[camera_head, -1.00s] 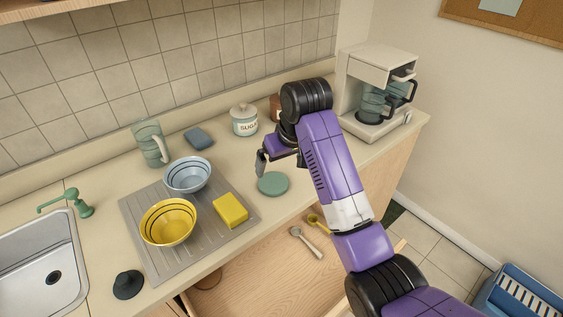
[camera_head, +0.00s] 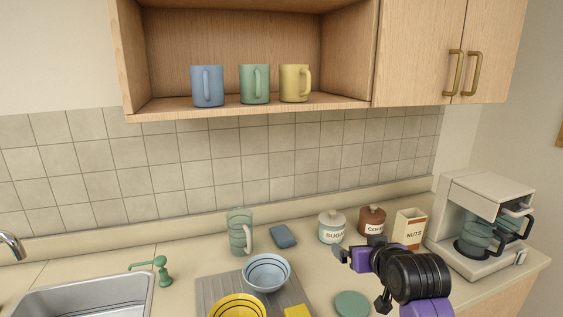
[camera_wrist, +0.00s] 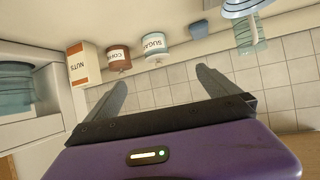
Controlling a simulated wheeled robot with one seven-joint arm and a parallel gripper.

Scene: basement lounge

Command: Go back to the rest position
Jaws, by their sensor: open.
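My gripper (camera_head: 362,278) is at the lower right in the head view, above the counter (camera_head: 325,272) near a round green lid or coaster (camera_head: 351,304). In the wrist view my gripper (camera_wrist: 160,85) has its two fingers spread wide with nothing between them, so it is open and empty. The wrist picture is turned over, with the tiled wall behind the fingers. The rest of my arm runs out of the head view at the bottom.
Sugar (camera_head: 331,227), coffee (camera_head: 371,220) and nuts (camera_head: 410,228) containers stand behind my gripper. A coffee maker (camera_head: 483,225) is to the right. Bowls (camera_head: 267,272) and a yellow sponge (camera_head: 298,311) are left. Mugs (camera_head: 255,84) stand in the open cupboard above.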

